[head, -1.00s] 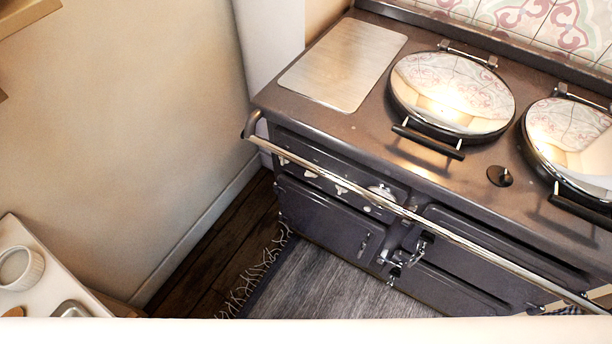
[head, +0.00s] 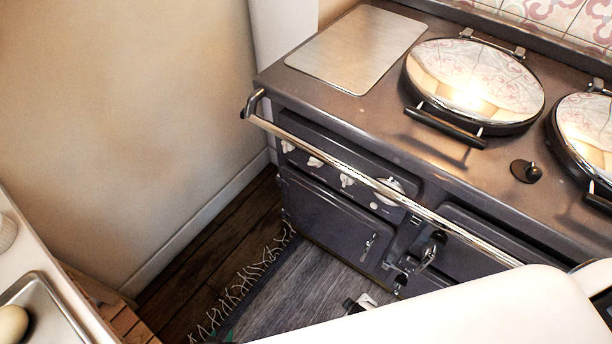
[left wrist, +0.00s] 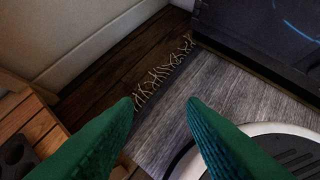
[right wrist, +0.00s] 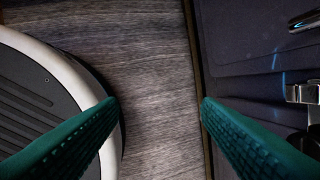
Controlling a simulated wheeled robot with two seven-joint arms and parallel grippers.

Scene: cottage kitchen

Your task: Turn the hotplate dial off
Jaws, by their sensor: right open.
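The dark range cooker (head: 460,170) has a front panel under its chrome rail with several small pale knobs, one at the middle (head: 347,180), and a larger round dial (head: 391,190). I cannot tell which is the hotplate dial or how it is set. My left gripper (left wrist: 164,101) is open and empty above the floor by the rug's fringe, apart from the cooker; only a green sliver shows at the bottom of the head view. My right gripper (right wrist: 158,100) is open and empty, low beside the cooker's front doors. Neither touches a knob.
The chrome rail (head: 340,177) runs across in front of the knobs. A metal latch (head: 428,252) sticks out from the doors. A grey rug (head: 300,285) covers the floor. A counter with a tray (head: 45,300) stands at the left, and a wall (head: 130,120) lies behind.

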